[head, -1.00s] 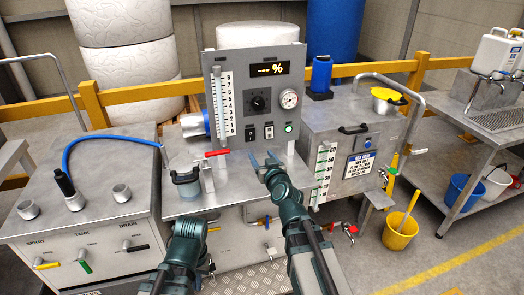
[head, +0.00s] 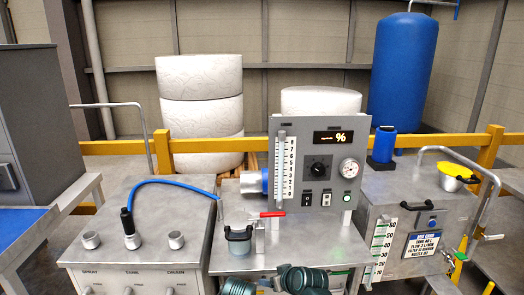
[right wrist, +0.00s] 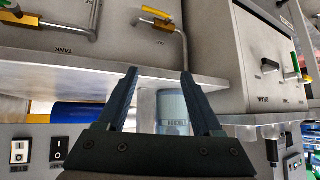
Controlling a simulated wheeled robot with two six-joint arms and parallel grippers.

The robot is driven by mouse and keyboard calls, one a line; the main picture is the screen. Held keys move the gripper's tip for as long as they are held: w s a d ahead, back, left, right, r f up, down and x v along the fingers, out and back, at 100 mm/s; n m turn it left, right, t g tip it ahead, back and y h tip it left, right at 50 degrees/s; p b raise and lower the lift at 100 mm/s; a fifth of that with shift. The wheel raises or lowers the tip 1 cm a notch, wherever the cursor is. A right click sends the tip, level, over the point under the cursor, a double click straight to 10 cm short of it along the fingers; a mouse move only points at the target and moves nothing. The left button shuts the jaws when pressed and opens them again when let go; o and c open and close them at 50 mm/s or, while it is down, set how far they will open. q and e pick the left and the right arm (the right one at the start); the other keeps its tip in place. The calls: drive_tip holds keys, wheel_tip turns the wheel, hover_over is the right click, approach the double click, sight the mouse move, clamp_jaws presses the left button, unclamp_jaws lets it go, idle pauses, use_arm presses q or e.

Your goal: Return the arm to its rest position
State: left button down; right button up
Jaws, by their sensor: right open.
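In the head view, dark green links of my right arm (head: 303,279) show at the bottom edge, in front of the steel table. I cannot make out the right fingertips clearly there. A part of my left arm (head: 238,287) shows beside it; its gripper is out of sight. In the right wrist view, my right gripper (right wrist: 158,73) is open, its two dark fingers apart. A clear, labelled container (right wrist: 172,110) shows between and beyond the fingers, and I see nothing gripped.
The grey control panel (head: 318,160) stands at the back of the steel table (head: 240,262). A lidded grey pot (head: 238,240) and a red-handled valve (head: 270,214) are near it. A grey tank (head: 395,215) stands right; a blue-hosed cabinet (head: 140,262) stands left.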

drive_tip(key=s+f+g+h, duration=0.3)
drive_tip(key=s+g, duration=0.1)
drive_tip(key=s, duration=0.5)
drive_tip(key=s+f+g+h, duration=0.3)
drive_tip(key=s+f+g, duration=0.15)
drive_tip(key=s, duration=0.45)
wheel_tip(320, 180, up, 13)
drive_tip(key=p, duration=1.2)
drive_tip(key=shift+w+d+y, duration=0.3)
